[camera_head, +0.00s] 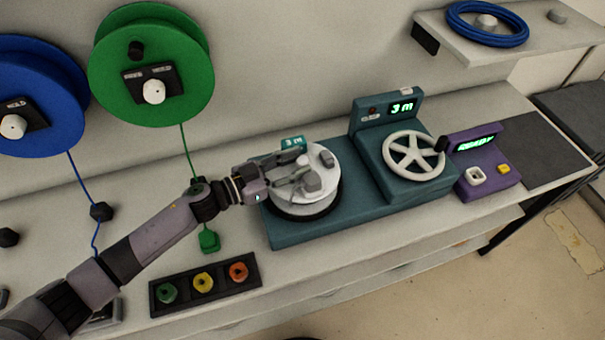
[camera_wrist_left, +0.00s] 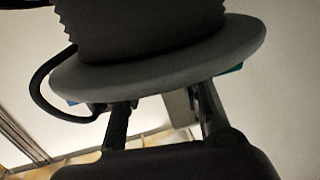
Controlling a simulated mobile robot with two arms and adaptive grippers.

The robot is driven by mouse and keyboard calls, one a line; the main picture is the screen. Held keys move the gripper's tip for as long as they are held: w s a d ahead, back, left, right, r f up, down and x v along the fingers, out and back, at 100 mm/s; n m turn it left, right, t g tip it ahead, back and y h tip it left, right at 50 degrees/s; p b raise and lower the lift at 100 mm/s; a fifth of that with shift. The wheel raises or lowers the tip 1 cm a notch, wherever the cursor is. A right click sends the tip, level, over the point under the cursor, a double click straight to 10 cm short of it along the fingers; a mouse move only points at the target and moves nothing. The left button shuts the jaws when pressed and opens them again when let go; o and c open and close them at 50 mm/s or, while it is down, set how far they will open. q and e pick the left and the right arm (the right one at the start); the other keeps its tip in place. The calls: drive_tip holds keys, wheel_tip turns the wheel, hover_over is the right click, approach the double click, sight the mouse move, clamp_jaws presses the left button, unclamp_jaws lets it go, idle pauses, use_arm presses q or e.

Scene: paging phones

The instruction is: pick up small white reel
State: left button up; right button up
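The small white reel (camera_head: 318,203) lies flat on a dark round base on the teal machine, with a grey raised piece on its top. My left gripper (camera_head: 306,181) reaches over the reel from the left, its fingertips close to that grey piece. In the left wrist view the two fingers (camera_wrist_left: 163,112) stand apart, with a pale block near the right one. A grey disc (camera_wrist_left: 160,65) fills the upper part of that view, against a dark ribbed cylinder. Contact between fingers and reel cannot be made out. My right gripper is in neither view.
The teal machine (camera_head: 352,222) carries a white handwheel (camera_head: 414,154) and a display reading 3 m. A purple box (camera_head: 485,180) stands to its right. Green (camera_head: 110,75) and blue (camera_head: 50,120) reels hang on the wall. A tray (camera_head: 163,308) with coloured knobs lies in front.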

sight(321, 159)
use_arm(q)
drive_tip(key=shift+x, duration=1.2)
drive_tip(key=shift+c, duration=0.5)
clamp_jaws()
drive_tip(key=shift+r, duration=0.15)
